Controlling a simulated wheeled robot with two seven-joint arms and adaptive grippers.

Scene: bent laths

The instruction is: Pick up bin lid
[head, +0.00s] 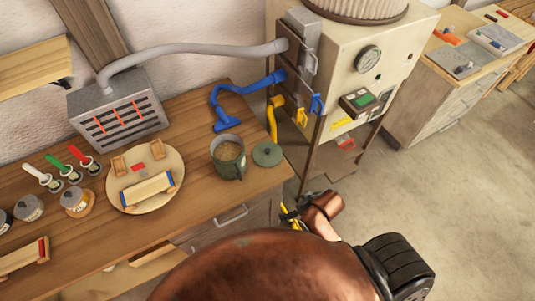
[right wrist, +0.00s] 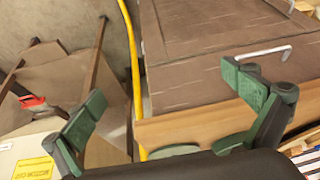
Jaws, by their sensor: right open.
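The bin lid looks to be the round green lid (head: 267,154) with a small knob, lying flat on the workbench in the head view. It is just right of the green bin (head: 228,157), which stands open and holds tan material. My right gripper (right wrist: 165,103) is open and empty in the right wrist view, its two green finger pads wide apart in front of the bench edge and drawers. A green rounded shape (right wrist: 174,151), perhaps the lid, shows partly behind the gripper body. In the head view my copper arm largely hides the right gripper. My left gripper is not in view.
A cream machine (head: 345,60) stands right of the bench. A round board (head: 115,185) with wooden pieces, jars and brushes occupy the left. A drawer handle (head: 231,216) sticks out at the bench front.

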